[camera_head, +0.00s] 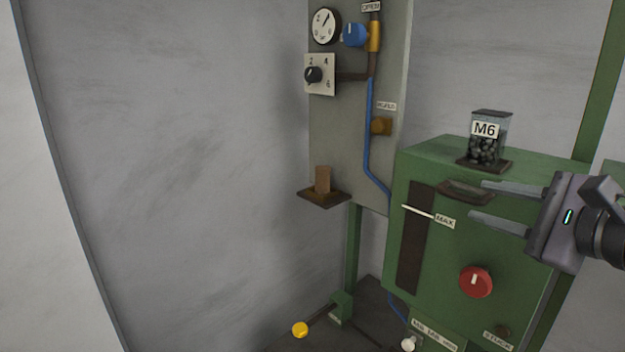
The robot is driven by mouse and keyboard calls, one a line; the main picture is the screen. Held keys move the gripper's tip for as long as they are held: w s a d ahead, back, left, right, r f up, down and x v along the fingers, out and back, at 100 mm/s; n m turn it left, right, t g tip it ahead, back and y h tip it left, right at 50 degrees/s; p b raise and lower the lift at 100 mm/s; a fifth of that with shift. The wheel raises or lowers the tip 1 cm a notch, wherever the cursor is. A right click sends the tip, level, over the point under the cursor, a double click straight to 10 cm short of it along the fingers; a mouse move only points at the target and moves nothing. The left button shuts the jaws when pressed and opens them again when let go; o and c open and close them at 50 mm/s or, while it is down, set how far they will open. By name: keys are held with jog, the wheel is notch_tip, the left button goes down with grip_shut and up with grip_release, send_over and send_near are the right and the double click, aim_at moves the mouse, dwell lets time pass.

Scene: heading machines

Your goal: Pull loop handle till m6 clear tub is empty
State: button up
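The clear tub labelled M6 (489,144) stands upright on top of the green machine (428,160). Dark small pieces fill roughly its lower half or more. A lever with a yellow knob (300,329) sticks out low at the left of the machine. I cannot make out for certain which part is the loop handle; a dark curved piece (466,190) sits on the machine's upper front edge below the tub. My gripper (476,203) is at the right, its two fingers apart and pointing left, in front of the machine's upper front. Nothing shows between the fingers.
A red knob (475,282) and a dark slot with a MAX mark (444,221) are on the machine's front. A grey panel (345,130) behind carries a gauge (325,26), dials and a blue hose. A small shelf (324,198) juts from it. The left side is bare wall.

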aim_at(465, 199)
jog(key=x, duration=0.7)
jog(key=shift+a, duration=0.1)
grip_shut()
dwell(1.1)
